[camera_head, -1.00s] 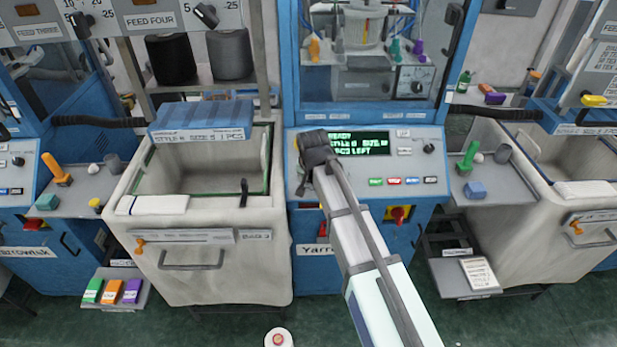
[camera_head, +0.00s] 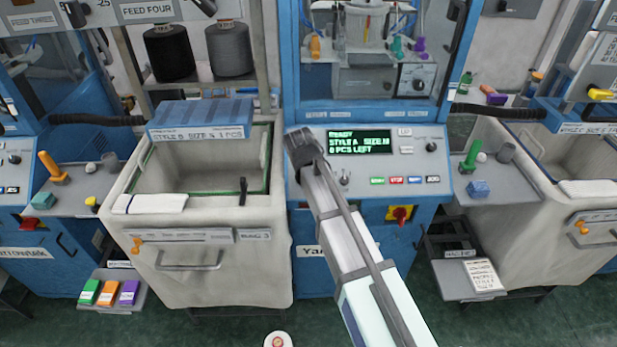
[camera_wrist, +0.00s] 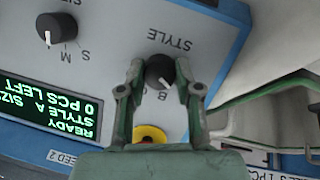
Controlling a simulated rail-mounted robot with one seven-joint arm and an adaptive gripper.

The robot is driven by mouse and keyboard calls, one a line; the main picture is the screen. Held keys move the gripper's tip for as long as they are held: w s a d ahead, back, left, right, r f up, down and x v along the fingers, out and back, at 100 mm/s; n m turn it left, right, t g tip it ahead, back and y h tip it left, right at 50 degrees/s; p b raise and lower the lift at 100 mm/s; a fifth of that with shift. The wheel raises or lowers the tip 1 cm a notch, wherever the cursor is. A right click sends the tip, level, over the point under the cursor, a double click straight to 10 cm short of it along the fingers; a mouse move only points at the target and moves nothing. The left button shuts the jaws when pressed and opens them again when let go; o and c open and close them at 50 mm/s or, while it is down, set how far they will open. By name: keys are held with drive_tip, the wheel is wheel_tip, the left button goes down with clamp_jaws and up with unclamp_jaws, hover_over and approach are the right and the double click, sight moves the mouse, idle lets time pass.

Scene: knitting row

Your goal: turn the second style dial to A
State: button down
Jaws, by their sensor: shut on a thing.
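The style dial (camera_wrist: 160,68) is a small black knob with a white pointer mark, under the printed word STYLE, on the blue-framed panel of the middle machine. In the wrist view, the letters B and C show beside it, partly covered by a finger. My gripper (camera_wrist: 159,76) has one finger on each side of the knob and is shut on it. In the head view, my gripper (camera_head: 302,148) is at the panel's left end and hides the dial. The green-lit display (camera_head: 358,142) reads READY, STYLE A and 0 PCS LEFT.
A yellow-based button (camera_wrist: 150,134) lies close to the fingers. A row of small coloured buttons (camera_head: 405,180) is below the display. A pale bin (camera_head: 205,255) stands left of the machine.

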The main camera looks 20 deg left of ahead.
drive_tip(key=shift+n, duration=0.3)
drive_tip(key=c, duration=0.8)
unclamp_jaws()
drive_tip(key=v, duration=1.2)
drive_tip(key=shift+a, duration=0.1)
